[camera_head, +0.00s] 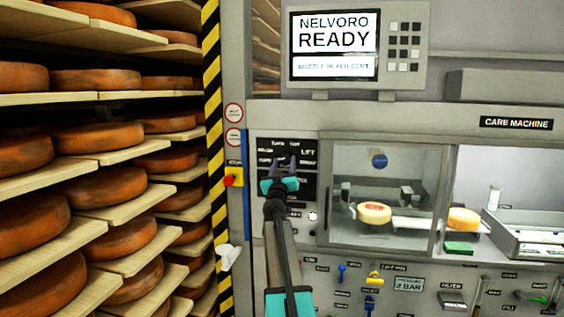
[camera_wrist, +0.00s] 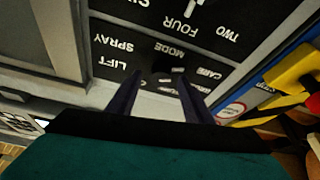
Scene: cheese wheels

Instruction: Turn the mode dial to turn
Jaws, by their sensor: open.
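A black control panel (camera_head: 296,146) with white lettering, LIFT among the words, sits on the machine front left of the glass window. My gripper (camera_head: 284,164), teal with dark purple fingers, is open in front of this panel and covers part of it. In the wrist view my gripper (camera_wrist: 159,80) points at a black plate that appears upside down, with the words MODE, CARE, SPRAY and LIFT. The mode dial (camera_wrist: 165,82) seems to lie between the fingertips, dark on dark. Its pointer direction and any contact with the fingers cannot be told.
A yellow box with a red button (camera_head: 233,177) is left of the panel, beside a striped post (camera_head: 213,130). Shelves of cheese wheels (camera_head: 108,137) fill the left. A screen (camera_head: 335,46) reads NELVORO READY. Levers and knobs line the lower front.

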